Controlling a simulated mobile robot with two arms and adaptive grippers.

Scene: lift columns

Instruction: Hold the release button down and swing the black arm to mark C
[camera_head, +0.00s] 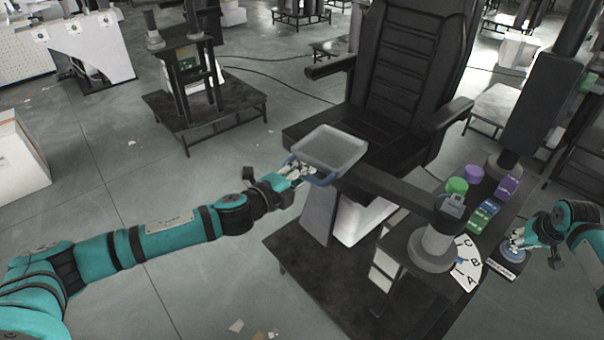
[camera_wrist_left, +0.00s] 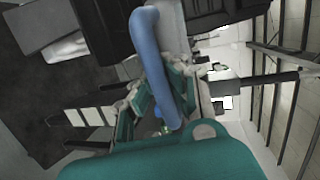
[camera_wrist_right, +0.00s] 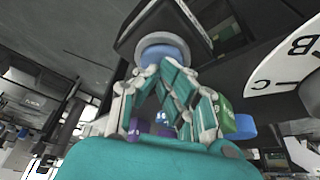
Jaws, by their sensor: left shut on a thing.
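The black arm (camera_head: 395,188) runs left from a grey round pivot (camera_head: 438,246) and bears a grey tray (camera_head: 329,149). My left gripper (camera_head: 297,174) is shut on the tray's blue handle (camera_head: 325,181); the handle (camera_wrist_left: 152,62) passes between its fingers in the left wrist view. A white dial (camera_head: 468,262) beside the pivot has marks A, B and C; C (camera_wrist_left: 0,0) is not visible in the left wrist view. The blue round release button (camera_wrist_right: 163,51) is at the right gripper's (camera_wrist_right: 157,72) fingertips. That gripper is shut and empty; contact is unclear.
A black chair (camera_head: 410,80) stands behind the tray. A dark base plate (camera_head: 320,285) lies below. The floor to the left is mostly clear.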

